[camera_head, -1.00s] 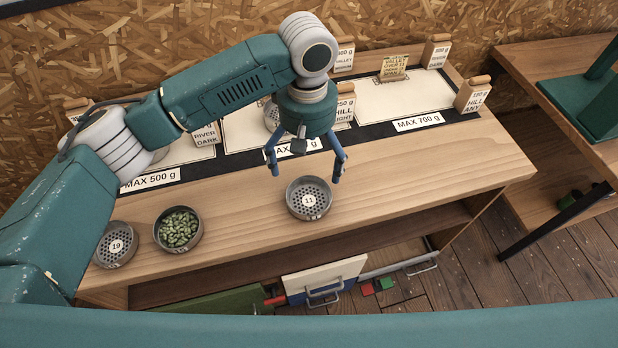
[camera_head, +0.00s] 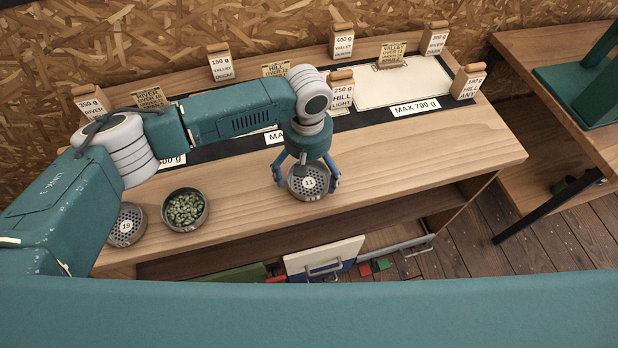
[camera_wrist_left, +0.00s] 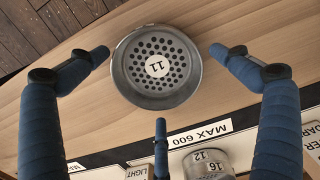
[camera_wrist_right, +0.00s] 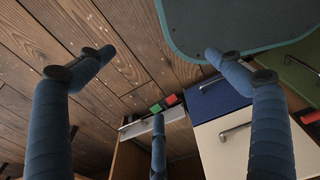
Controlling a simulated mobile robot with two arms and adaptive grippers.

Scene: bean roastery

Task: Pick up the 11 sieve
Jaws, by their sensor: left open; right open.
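The 11 sieve (camera_head: 309,184) is a round grey metal sieve with a perforated base and a white disc marked 11. It sits near the front edge of the wooden bench. My left gripper (camera_head: 307,180) is open over it, with fingers at either side of the rim. In the left wrist view the sieve (camera_wrist_left: 155,66) lies between the spread fingertips (camera_wrist_left: 155,52), with a gap on each side. My right gripper (camera_wrist_right: 155,53) is open and empty, away from the bench top, above the floor and drawers; it is not visible in the head view.
A bowl of green beans (camera_head: 185,209) and the 19 sieve (camera_head: 126,226) stand left on the bench. Several labelled bags, such as the 250 g one (camera_head: 342,92), stand behind on the marked mats. A sieve marked 12 (camera_wrist_left: 208,163) shows in the left wrist view. Bench right of the 11 sieve is clear.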

